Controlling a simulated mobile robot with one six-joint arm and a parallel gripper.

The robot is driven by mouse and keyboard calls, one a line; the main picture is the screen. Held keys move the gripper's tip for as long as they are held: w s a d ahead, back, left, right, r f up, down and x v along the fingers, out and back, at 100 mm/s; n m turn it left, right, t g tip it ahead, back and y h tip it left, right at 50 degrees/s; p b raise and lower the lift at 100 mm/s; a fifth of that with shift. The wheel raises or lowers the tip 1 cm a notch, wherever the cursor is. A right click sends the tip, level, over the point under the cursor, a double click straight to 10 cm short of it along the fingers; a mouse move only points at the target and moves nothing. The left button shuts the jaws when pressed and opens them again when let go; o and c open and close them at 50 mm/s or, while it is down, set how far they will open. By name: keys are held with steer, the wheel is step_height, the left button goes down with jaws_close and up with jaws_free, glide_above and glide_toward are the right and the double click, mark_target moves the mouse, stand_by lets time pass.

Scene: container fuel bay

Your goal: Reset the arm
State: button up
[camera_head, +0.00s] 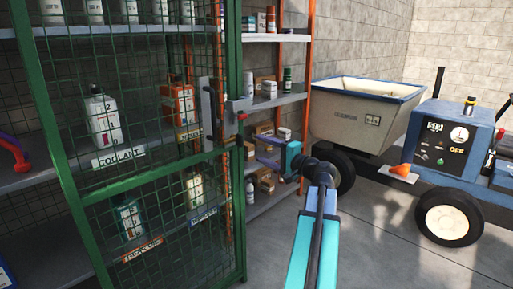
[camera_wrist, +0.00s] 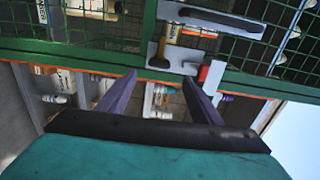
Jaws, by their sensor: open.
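My arm reaches forward from the bottom of the head view, and my gripper (camera_head: 264,152) is at its far end, just right of the green mesh cage door (camera_head: 238,180). In the wrist view the two purple fingers of my gripper (camera_wrist: 160,90) are spread apart with nothing between them. The dark door handle (camera_head: 208,115) and a latch with a red part (camera_head: 243,117) are near the gripper. In the wrist view the handle (camera_wrist: 221,21) and the red latch part (camera_wrist: 211,75) lie beyond the fingers. I cannot tell whether the fingers touch the door.
An orange-framed shelf (camera_head: 280,98) with boxes and cans is behind my gripper. A grey tub cart (camera_head: 360,115) and a blue wheeled machine (camera_head: 450,140) stand right. Floor (camera_head: 385,235) is clear at lower right.

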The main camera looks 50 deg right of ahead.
steer(key=shift+s, duration=0.3)
stand_by(0.4)
steer(key=w+a+f+n+g+y+p, duration=0.2)
steer(key=w+a+f+g, duration=0.15)
steer(key=a+f, duration=0.5)
steer(key=w+a+f+n+g+y+p, duration=0.1)
steer(key=w+a+f+g+y+p, duration=0.1)
steer(key=w+a+f, duration=0.5)
steer(key=w+a+f+n+g+y+p, duration=0.2)
steer(key=a+f+g+p, duration=0.1)
steer(key=a+f, duration=0.85)
steer(key=s+a+f+n+g+p, duration=0.2)
steer(key=s+a+f+g, duration=0.1)
steer(key=a+f, duration=0.4)
steer(key=s+a+f+n+g+p, duration=0.2)
steer(key=s+a+f+g, duration=0.1)
steer(key=a+f, duration=0.45)
steer(key=s+a+f+n+g+p, duration=0.25)
steer(key=s+a+f, duration=0.35)
steer(key=s+a, duration=0.3)
steer(key=s+a+f+n+g+h+p, duration=0.2)
steer(key=s+n+g, duration=0.1)
steer(key=s, duration=0.6)
steer(key=s+a+f+n+g+h+p, duration=0.2)
steer(key=s+a+f+n+g, duration=0.1)
steer(key=s, duration=0.7)
steer(key=shift+s+f+n+h, duration=0.2)
steer(key=shift+f+n+h, duration=0.15)
steer(key=shift+n, duration=0.2)
